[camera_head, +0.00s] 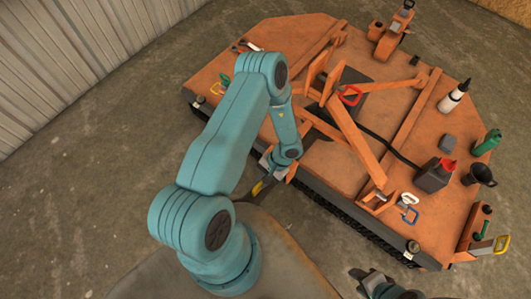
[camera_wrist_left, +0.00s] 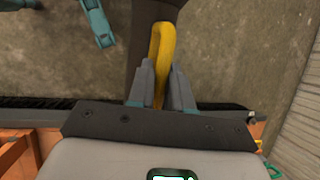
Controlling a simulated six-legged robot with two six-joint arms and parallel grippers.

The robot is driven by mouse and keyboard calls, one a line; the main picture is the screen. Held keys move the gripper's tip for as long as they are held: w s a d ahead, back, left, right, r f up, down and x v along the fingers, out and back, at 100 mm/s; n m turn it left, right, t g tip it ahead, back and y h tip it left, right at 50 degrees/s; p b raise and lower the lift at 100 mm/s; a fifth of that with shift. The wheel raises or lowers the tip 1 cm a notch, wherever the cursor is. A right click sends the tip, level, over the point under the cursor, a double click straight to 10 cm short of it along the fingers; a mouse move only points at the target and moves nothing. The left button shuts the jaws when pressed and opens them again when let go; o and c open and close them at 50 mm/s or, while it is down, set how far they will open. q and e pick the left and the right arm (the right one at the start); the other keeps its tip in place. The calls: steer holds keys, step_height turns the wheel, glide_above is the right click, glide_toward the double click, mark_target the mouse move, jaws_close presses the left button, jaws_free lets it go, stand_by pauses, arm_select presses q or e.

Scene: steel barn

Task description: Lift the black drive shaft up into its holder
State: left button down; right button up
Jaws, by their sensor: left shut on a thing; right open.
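In the head view my left gripper (camera_head: 267,172) is low at the near edge of the orange mower deck (camera_head: 320,180). The yellow handle (camera_head: 257,188) and a short dark piece of shaft show beside it; my arm hides much of the rest. I cannot tell which orange bracket is the holder. My right gripper (camera_head: 375,281) is open and empty at the bottom of the head view.
The deck carries an orange hitch frame (camera_head: 350,135), a black jug (camera_head: 434,176), a green bottle (camera_head: 487,142), a white bottle (camera_head: 453,96) and a blue-handled clip (camera_head: 409,213). A corrugated wall (camera_head: 70,50) stands at left. Bare concrete floor surrounds the deck.

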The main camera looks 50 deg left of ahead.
stand_by(0.3)
arm_select(q)
steer(key=c, duration=1.1)
jaws_free()
steer(key=shift+a+f, duration=0.1)
steer(key=v, duration=1.6)
steer(key=shift+r, duration=0.2)
